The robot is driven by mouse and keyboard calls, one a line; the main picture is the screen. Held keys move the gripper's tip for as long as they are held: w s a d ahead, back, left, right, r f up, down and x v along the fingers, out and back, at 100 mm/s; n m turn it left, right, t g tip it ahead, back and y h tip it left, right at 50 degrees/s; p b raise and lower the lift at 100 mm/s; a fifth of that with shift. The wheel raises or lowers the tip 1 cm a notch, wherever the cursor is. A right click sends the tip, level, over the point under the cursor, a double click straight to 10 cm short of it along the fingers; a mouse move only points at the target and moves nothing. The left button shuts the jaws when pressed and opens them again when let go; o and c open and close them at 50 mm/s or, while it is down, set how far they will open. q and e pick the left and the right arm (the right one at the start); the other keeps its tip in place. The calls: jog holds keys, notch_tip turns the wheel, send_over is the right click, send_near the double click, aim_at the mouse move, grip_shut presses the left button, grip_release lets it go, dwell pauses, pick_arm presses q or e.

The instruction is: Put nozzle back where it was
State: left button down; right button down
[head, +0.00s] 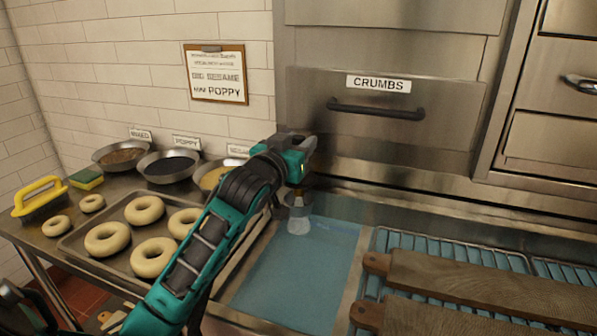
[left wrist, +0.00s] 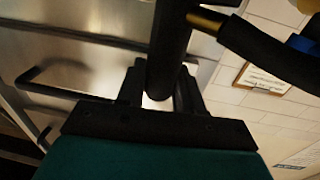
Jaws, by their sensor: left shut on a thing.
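In the head view my wrist and gripper hide most of the nozzle. A pale shape shows just below the gripper; I cannot tell whether it is the nozzle's end or a reflection. My right gripper is not in view.
A tray (head: 66,243) of dough rings lies left of the basin, with topping bowls (head: 168,167) behind. The steel CRUMBS drawer (head: 400,125) stands behind. A yellow-handled brush (head: 38,198) is far left.

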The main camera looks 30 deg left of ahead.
pick_arm(q)
jog(key=shift+f, duration=2.15)
jog(key=shift+f, duration=0.15)
jog(key=c, duration=0.7)
grip_release()
jog(key=shift+f, duration=0.1)
jog(key=shift+f+b, duration=0.15)
jog(key=shift+b, duration=0.45)
jog(key=s, duration=0.4)
jog(key=s+d, duration=0.1)
jog(key=s, duration=0.3)
jog(key=s+d, duration=0.1)
jog(key=s, duration=0.3)
jog(key=shift+s+d, duration=0.15)
jog(key=shift+s, duration=0.2)
jog(key=shift+f, duration=0.1)
